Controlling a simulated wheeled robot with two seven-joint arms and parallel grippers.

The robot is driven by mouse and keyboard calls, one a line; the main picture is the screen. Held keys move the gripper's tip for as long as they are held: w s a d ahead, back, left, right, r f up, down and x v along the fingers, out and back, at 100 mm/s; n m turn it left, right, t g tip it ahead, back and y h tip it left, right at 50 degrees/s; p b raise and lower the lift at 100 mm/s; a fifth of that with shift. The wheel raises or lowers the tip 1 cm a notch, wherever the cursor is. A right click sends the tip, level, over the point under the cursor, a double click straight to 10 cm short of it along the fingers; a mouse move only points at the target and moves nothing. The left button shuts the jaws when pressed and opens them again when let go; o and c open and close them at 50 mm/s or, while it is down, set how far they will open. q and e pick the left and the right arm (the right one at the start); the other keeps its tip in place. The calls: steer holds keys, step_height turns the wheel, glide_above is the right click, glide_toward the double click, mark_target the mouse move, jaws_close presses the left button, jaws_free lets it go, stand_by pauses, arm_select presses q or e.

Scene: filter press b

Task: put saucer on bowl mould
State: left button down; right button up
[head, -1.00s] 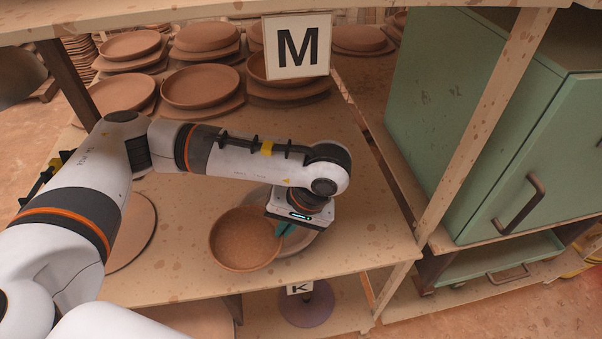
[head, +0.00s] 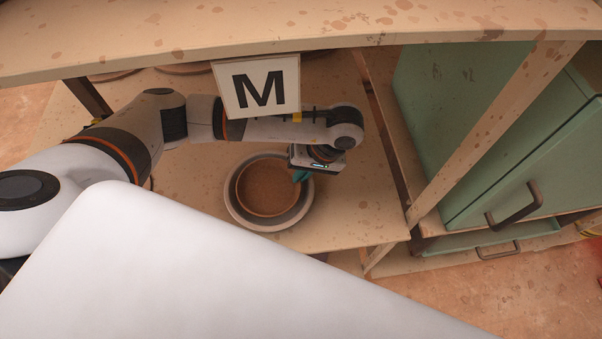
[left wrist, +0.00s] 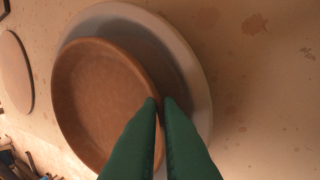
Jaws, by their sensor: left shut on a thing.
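The saucer (head: 268,188) is a round, shallow brown clay dish with a raised rim. The bowl mould (head: 240,216) is a wider, pale grey round form on the shelf board. In the head view the saucer lies within the mould's outline. In the left wrist view the saucer (left wrist: 95,100) sits off to the left over the mould (left wrist: 190,55). I cannot tell whether they touch. My left gripper (head: 299,175) is shut on the saucer's right rim; its green fingers (left wrist: 161,101) show in the left wrist view. My right gripper is not in view.
A sign marked M (head: 257,87) hangs from the upper shelf (head: 300,35), in front of my left arm. A post (head: 480,140) and a green cabinet (head: 500,130) stand to the right. The board right of the mould is clear.

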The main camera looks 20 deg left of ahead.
arm_select(q)
steer(key=shift+f, duration=1.1)
steer(key=shift+s+f, duration=0.1)
steer(key=shift+f, duration=0.05)
steer(key=c, duration=1.9)
jaws_free()
steer(key=shift+s, duration=0.15)
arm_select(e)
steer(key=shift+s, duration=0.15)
arm_select(q)
steer(key=shift+f, duration=0.1)
steer(key=shift+s, duration=0.1)
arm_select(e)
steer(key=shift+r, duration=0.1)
